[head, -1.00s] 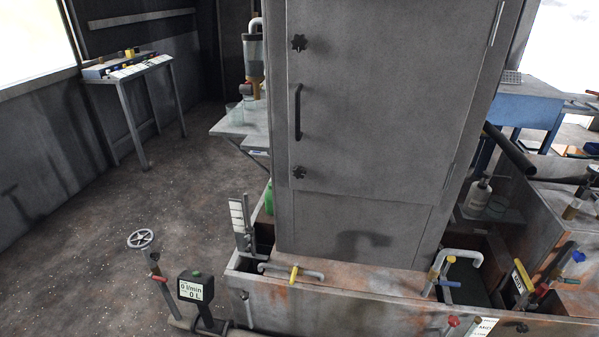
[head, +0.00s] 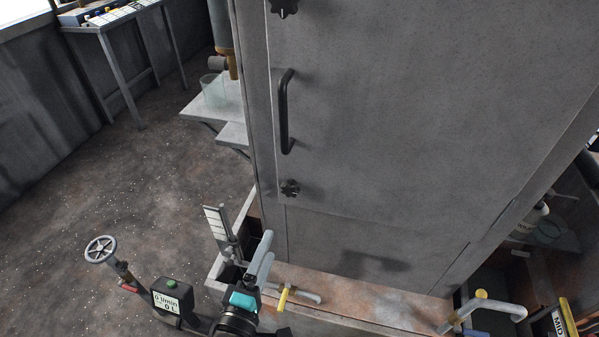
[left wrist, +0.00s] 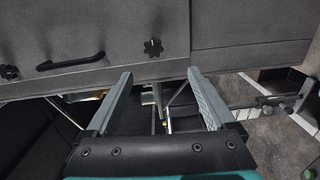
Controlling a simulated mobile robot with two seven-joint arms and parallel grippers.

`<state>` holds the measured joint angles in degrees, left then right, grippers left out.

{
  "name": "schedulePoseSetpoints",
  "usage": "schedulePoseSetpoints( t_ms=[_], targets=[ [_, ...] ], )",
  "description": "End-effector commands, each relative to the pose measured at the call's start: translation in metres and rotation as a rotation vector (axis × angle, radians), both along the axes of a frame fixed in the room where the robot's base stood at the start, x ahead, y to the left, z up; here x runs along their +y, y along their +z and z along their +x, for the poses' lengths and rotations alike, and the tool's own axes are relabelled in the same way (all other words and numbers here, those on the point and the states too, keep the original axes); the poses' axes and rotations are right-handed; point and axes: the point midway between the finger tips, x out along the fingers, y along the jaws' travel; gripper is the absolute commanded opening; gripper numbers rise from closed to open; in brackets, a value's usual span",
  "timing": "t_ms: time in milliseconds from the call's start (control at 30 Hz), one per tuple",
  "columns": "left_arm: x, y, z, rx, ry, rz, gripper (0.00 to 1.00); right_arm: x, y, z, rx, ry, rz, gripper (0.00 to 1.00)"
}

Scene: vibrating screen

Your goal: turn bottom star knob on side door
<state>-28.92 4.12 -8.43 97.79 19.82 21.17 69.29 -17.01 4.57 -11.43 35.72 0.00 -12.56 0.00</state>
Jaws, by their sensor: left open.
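The bottom star knob (head: 290,188) is small and black and sits low on the left edge of the grey side door (head: 400,120). In the left wrist view the bottom star knob (left wrist: 153,48) lies just beyond and between the fingertips. My left gripper (head: 266,244) is below and slightly left of the knob in the head view. Its grey fingers are apart and empty, and it does not touch the knob. In the left wrist view my left gripper (left wrist: 160,72) points toward the door edge. My right gripper is not in view.
A black door handle (head: 285,110) and a top star knob (head: 284,8) are above the bottom knob. A yellow-handled valve (head: 283,298), a white scale plate (head: 216,222) and a handwheel (head: 101,249) stand near my gripper. Floor at left is mostly clear.

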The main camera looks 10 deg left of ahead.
Motion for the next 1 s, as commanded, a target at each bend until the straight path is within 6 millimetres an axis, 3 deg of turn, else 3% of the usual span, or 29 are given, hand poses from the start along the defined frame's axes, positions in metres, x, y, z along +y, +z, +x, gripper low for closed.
schedulePoseSetpoints(
  t_ms=[267,1000],
  targets=[
    [0.001,0.011,0.017,-0.029,0.009,-0.036,0.88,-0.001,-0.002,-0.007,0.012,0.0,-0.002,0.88],
    [-0.003,0.009,0.137,-0.025,0.008,-0.034,0.88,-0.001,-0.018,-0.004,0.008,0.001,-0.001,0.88]
  ],
)
